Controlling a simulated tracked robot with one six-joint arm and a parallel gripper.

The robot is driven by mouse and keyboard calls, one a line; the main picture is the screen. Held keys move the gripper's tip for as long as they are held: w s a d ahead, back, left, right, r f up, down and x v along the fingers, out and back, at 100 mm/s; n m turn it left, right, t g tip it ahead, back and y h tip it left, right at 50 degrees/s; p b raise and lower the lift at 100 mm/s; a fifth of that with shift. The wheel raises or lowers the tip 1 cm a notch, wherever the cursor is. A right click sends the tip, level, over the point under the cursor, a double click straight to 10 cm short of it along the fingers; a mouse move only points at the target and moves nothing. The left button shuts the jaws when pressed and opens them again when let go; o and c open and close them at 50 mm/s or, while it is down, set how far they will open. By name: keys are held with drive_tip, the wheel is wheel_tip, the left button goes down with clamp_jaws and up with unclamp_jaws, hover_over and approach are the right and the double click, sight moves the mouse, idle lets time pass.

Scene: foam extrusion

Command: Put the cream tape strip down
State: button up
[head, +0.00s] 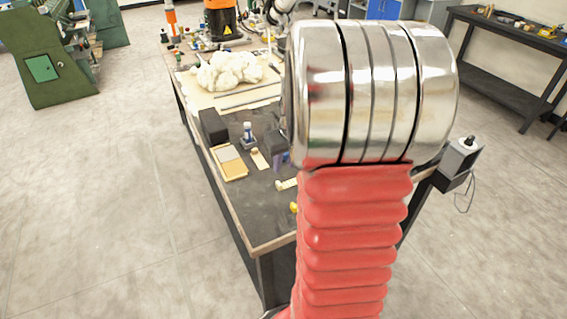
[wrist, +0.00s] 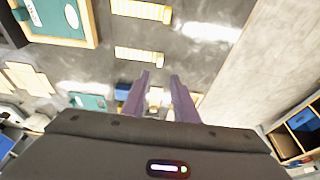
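My gripper (wrist: 160,75) shows two purple fingers in the wrist view, standing apart over the dark table top. Part of a cream strip (wrist: 155,96) shows between the fingers, and pale pieces show on either side of them. I cannot tell whether it touches a finger. Two more cream strips with ruled marks lie flat beyond the fingertips, one nearer (wrist: 140,55) and one farther (wrist: 141,10). In the head view my gripper (head: 283,160) is small, dark and purplish, low over the table. A cream strip (head: 260,160) lies to its left, and another (head: 288,184) lies in front.
The dark workbench (head: 235,205) also holds a shallow wooden tray (head: 229,162), a black box (head: 213,127), a small blue and white bottle (head: 248,130) and white foam (head: 228,72). A red bellows and steel cylinder hide the table's right part. The front left table area is clear.

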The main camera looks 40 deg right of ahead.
drive_tip(key=s+a+r+n+t, duration=0.1)
drive_tip(key=a+r, duration=0.4)
drive_tip(key=a, duration=0.4)
drive_tip(key=s+a+r+n, duration=0.1)
drive_tip(key=a+r, duration=0.3)
drive_tip(key=a, duration=0.4)
drive_tip(key=s+a+r+n+t+y, duration=0.1)
drive_tip(key=s+a+r, duration=0.2)
drive_tip(key=s+a, duration=0.8)
drive_tip(key=a, duration=0.3)
drive_tip(key=shift+r, duration=0.4)
